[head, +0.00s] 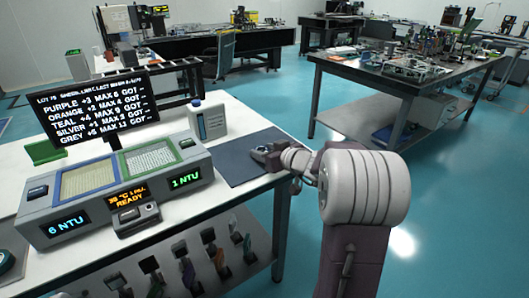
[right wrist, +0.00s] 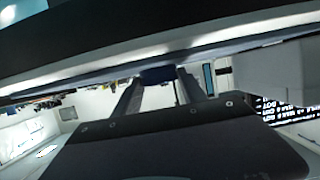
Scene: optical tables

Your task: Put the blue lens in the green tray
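My right gripper (head: 266,153) is low over the dark mat at the table's right end. In the right wrist view its two fingers (right wrist: 158,88) stand apart with a dark blue piece (right wrist: 158,75) between their tips, which looks like the blue lens, touching both. In the head view the lens cannot be made out at the gripper. A green-rimmed tray (head: 119,169) with a pale textured floor sits on the grey console, to the right of a blue-rimmed tray (head: 62,193). My left gripper does not show.
The console (head: 180,205) has lit displays along its front. A black text screen (head: 95,107) stands behind it. A green object (head: 43,152) lies at the back left. The white tabletop right of the bottle is clear.

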